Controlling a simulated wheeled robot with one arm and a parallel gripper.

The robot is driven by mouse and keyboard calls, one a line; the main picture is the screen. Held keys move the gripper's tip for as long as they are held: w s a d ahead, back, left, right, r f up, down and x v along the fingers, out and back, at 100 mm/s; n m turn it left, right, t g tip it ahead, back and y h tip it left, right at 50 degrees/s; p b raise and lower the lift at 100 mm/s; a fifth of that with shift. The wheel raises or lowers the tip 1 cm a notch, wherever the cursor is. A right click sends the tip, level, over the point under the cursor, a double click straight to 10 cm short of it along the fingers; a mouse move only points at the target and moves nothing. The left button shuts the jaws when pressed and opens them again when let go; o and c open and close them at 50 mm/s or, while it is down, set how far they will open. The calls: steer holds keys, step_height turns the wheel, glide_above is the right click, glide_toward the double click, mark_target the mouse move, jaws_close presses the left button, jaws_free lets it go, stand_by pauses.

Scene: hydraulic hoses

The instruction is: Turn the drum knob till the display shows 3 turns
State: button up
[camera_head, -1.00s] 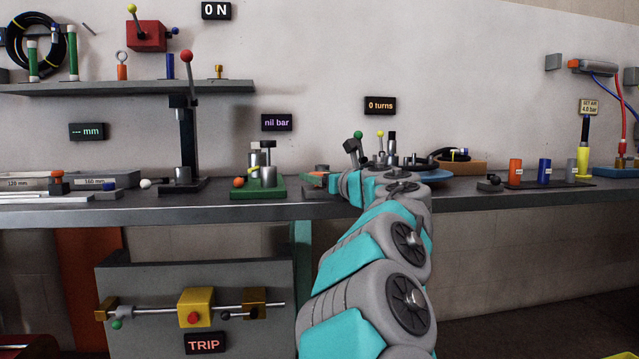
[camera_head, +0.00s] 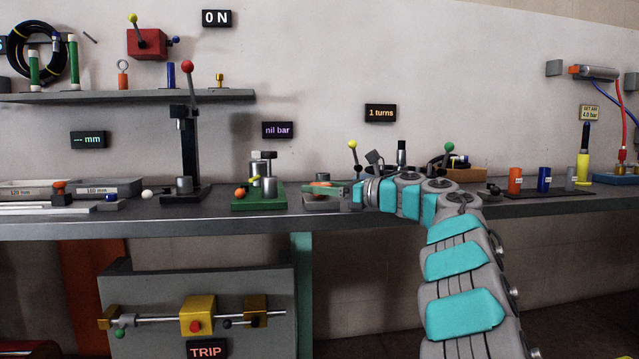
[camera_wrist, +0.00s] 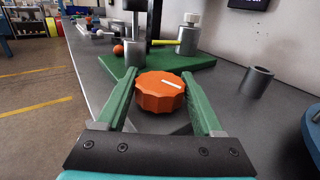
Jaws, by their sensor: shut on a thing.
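The orange fluted knob (camera_wrist: 160,92) has a white mark on top and sits low on the bench beside a green base. In the head view my gripper (camera_head: 334,190) reaches the knob from the right. The display (camera_head: 381,113) on the wall reads "1 turns". My arm hides much of what stands behind it on the bench.
The green base (camera_head: 258,196) with metal posts stands just left of the knob. A grey cylinder (camera_wrist: 257,82) and a blue rounded edge (camera_wrist: 314,128) are to the right. Yellow-ball (camera_head: 352,145) and green-ball (camera_head: 449,147) levers rise behind my arm.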

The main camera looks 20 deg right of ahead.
steer(key=shift+n+g+y+p, duration=1)
steer(key=shift+g+y+p, duration=0.1)
steer(key=shift+y, duration=0.1)
steer(key=o, duration=1.4)
steer(key=shift+b+v, duration=0.55)
steer(key=shift+v, duration=3.3)
